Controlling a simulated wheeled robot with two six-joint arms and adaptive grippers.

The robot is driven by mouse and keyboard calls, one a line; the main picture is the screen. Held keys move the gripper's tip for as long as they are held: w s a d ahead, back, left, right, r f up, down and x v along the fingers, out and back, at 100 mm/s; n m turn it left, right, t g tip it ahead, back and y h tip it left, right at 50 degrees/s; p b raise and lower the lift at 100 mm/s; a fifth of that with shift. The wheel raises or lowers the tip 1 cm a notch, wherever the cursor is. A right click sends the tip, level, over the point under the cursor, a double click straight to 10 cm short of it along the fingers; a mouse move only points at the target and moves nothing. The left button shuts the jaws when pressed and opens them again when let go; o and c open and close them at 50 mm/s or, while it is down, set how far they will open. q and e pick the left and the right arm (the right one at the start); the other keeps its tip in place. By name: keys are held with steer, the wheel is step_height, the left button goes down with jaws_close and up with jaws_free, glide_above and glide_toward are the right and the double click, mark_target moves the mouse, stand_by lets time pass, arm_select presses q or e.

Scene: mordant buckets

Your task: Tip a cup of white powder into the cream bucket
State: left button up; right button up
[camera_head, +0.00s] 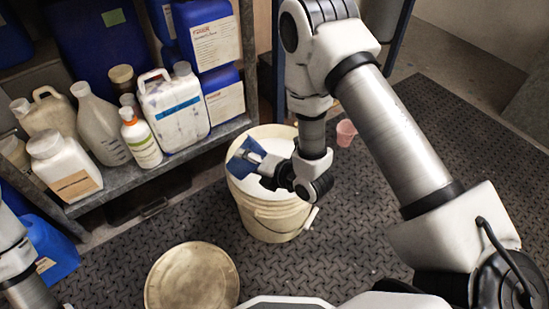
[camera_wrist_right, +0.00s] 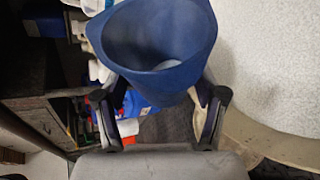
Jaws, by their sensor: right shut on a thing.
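The cream bucket (camera_head: 272,222) stands open on the floor mat in the head view, with white contents inside. My right gripper (camera_head: 262,168) is over the left part of its mouth, shut on a blue cup (camera_head: 238,164). In the right wrist view the blue cup (camera_wrist_right: 155,72) sits between the fingers of my right gripper (camera_wrist_right: 160,115). A small pale patch shows deep inside the cup; how much powder it holds I cannot tell. The bucket's rim (camera_wrist_right: 268,142) and white contents are on the right there. My left gripper is outside the head view; only part of that arm shows.
A metal shelf (camera_head: 165,165) with several bottles and jugs stands left of the bucket. A round lid (camera_head: 192,277) lies on the dark mat in front. A small pink cup (camera_head: 346,132) stands behind the bucket to the right. The mat (camera_head: 460,150) is clear at right.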

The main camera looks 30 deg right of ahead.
mark_target(263, 154)
steer(key=shift+r, duration=0.15)
steer(key=shift+d+f+m+y+b, duration=0.3)
steer(key=shift+f+m+y+b, duration=0.05)
steer(key=shift+m+y+b, duration=0.4)
stand_by(0.5)
steer(key=shift+w+d+f+m+y+b, duration=0.1)
steer(key=shift+d+f+m+y+b, duration=0.1)
steer(key=shift+d+m+b, duration=0.25)
steer(key=shift+w+d+f+m+y+b, duration=0.15)
steer(key=shift+d+b, duration=0.1)
steer(key=shift+d, duration=0.3)
steer(key=shift+d+r+m+y+p, duration=0.2)
steer(key=shift+r+m+y+p, duration=0.15)
steer(key=shift+r+y, duration=0.05)
stand_by(0.6)
steer(key=shift+d+r+m+t+y, duration=0.4)
steer(key=shift+d+r+m+y, duration=0.15)
steer(key=shift+m, duration=0.35)
stand_by(0.6)
steer(key=shift+w+d+r+m+t+y, duration=0.15)
steer(key=shift+d+m+y, duration=0.1)
steer(key=shift+m, duration=0.15)
steer(key=shift+w+d+r+m+t+y, duration=0.15)
steer(key=shift+d+m+y, duration=0.1)
steer(key=shift+m, duration=0.15)
stand_by(0.7)
steer(key=shift+d+r+m+y, duration=0.1)
steer(key=shift+d+m+y, duration=0.15)
steer(key=shift+d+m, duration=0.45)
stand_by(0.9)
